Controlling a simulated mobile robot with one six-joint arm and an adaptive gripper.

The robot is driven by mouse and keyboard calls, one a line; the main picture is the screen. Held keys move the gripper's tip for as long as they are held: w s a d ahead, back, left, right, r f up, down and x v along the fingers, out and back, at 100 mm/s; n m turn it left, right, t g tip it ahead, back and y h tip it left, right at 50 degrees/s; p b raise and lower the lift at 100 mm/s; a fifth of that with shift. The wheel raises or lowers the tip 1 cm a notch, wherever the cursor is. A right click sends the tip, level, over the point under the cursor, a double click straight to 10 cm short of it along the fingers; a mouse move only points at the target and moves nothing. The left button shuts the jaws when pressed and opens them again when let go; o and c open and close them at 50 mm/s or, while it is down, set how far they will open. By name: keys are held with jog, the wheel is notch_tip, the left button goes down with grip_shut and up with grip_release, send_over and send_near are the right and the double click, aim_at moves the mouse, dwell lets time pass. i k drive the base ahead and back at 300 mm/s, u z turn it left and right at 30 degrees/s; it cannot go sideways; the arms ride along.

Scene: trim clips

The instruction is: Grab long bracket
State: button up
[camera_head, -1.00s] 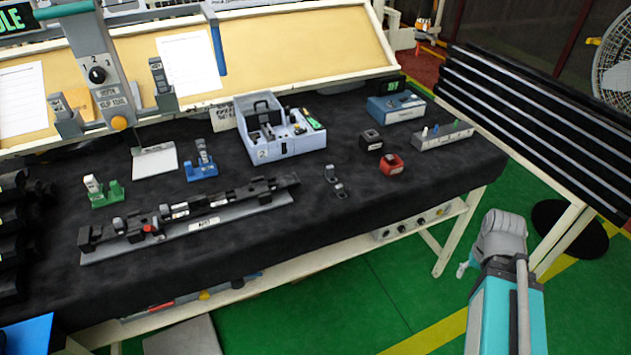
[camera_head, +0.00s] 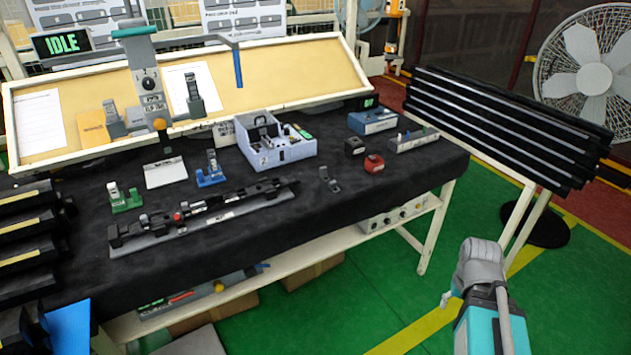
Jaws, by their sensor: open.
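No part can be told for certain as the long bracket at this size. Two small grey brackets (camera_head: 329,178) lie close together on the black tabletop, right of the long black rail (camera_head: 205,211) on its grey base. A green holder (camera_head: 126,201) carries a pale upright piece, and a blue holder (camera_head: 210,176) carries a grey one. My arm rises at the lower right, over the floor. A small pale part beside its grey wrist seems to be my gripper (camera_head: 447,297), mostly hidden. It is open, well away from the table and touching nothing visible.
A grey-white box (camera_head: 278,149) with parts inside stands mid-table. A red block (camera_head: 374,164), a black block (camera_head: 355,146), a blue box (camera_head: 373,122) and a grey rack (camera_head: 413,140) stand at right. Stacked black rails (camera_head: 505,125) lie beyond. Green floor (camera_head: 345,315) is open in front.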

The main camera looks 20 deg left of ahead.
aim_at(323, 170)
jog(key=u, duration=0.55)
jog(key=i, duration=0.95)
jog(key=z, duration=0.1)
